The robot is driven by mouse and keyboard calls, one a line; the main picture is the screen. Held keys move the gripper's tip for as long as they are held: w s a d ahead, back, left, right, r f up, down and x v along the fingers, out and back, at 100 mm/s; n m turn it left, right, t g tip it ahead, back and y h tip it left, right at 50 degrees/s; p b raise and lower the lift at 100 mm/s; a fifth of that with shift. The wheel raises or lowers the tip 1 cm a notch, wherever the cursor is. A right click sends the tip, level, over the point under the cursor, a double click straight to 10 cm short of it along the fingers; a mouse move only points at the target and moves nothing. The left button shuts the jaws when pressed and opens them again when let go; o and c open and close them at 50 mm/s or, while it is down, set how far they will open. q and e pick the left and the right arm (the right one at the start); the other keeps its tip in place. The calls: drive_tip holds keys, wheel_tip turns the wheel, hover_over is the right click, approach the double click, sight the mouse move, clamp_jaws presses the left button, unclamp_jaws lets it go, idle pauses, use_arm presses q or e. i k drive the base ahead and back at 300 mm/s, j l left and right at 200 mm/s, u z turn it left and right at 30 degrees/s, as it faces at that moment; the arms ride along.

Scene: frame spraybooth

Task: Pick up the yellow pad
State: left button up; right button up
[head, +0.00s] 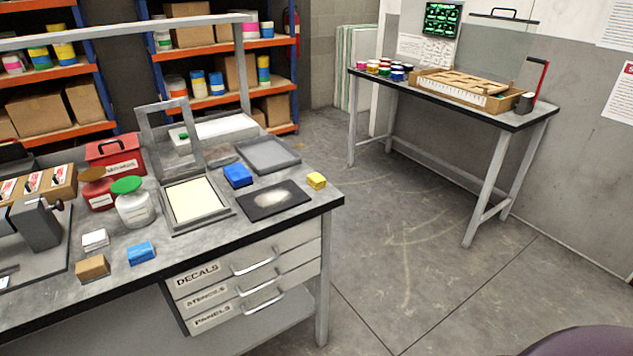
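A small yellow pad (316,181) sits on the grey workbench (262,228) in the head view, near the bench's right end. It lies just right of a dark flat panel (274,199) with a pale powdery patch on it. The pad appears block-shaped and its top and front are unobstructed. Neither of my grippers shows in the head view.
A blue block (237,175) and a grey tray (268,154) lie behind the dark panel. Labelled drawers (250,276) are under the bench. Open floor (420,230) separates it from another table (440,100).

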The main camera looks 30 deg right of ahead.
sight(315, 180)
drive_tip(key=u, duration=0.25)
drive_tip(key=l+u, duration=0.7)
drive_tip(key=u, duration=0.15)
drive_tip(key=l+u, duration=0.2)
drive_tip(key=l, duration=0.2)
drive_tip(key=k+l+u, duration=0.2)
drive_tip(key=l, duration=0.2)
drive_tip(key=k+l, duration=0.1)
drive_tip(key=l, duration=0.25)
drive_tip(key=k+l+u, duration=0.1)
drive_tip(key=l, duration=0.25)
drive_tip(key=k+l, duration=0.1)
drive_tip(key=l, duration=0.25)
drive_tip(key=k+l+u, duration=0.1)
drive_tip(key=l, duration=0.2)
drive_tip(key=k+l, duration=0.15)
drive_tip(key=l, duration=0.2)
